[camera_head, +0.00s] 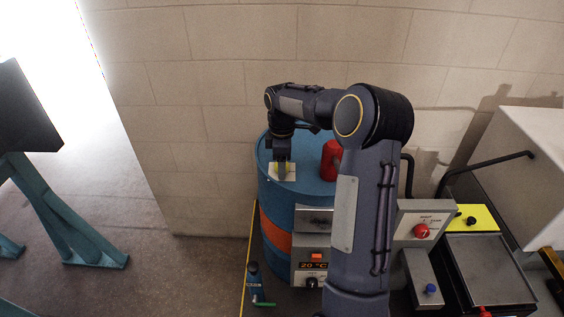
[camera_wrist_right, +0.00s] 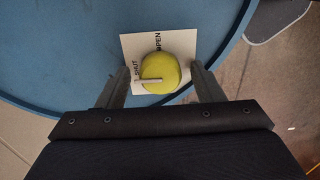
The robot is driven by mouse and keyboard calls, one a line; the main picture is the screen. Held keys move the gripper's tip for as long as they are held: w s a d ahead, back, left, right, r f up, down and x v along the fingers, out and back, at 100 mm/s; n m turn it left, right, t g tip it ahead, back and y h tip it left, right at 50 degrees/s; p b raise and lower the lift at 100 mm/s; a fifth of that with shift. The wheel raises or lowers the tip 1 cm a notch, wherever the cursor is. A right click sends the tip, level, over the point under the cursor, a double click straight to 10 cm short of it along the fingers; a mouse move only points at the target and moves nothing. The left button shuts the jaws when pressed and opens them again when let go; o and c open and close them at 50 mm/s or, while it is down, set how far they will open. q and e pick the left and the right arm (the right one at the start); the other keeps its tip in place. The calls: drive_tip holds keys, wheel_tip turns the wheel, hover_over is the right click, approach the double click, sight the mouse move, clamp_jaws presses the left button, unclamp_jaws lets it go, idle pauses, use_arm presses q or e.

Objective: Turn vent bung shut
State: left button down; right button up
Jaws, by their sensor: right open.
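The vent bung is a round yellow knob (camera_wrist_right: 160,71) on a white plate (camera_wrist_right: 186,42) marked SHUT and OPEN, on top of the blue drum (camera_head: 269,158). A pale bar on the knob points left in the right wrist view, its end by the SHUT lettering. My right gripper (camera_wrist_right: 159,72) is open, with one finger on each side of the knob; small gaps show, and contact cannot be told. In the head view my right gripper (camera_head: 284,168) reaches down over the plate (camera_head: 275,176) and hides most of the knob. My left gripper is out of view.
A red cylinder (camera_head: 331,159) stands on the drum, right of the plate. A block wall (camera_head: 220,110) is close behind. A control box with a red knob (camera_head: 422,231) and a black-topped unit (camera_head: 490,268) are at right. Open floor (camera_head: 150,215) lies left.

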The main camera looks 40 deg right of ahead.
wheel_tip(320, 180, up, 7)
drive_tip(key=shift+r+b, duration=0.2)
drive_tip(key=shift+b, duration=0.4)
drive_tip(key=shift+r, duration=0.2)
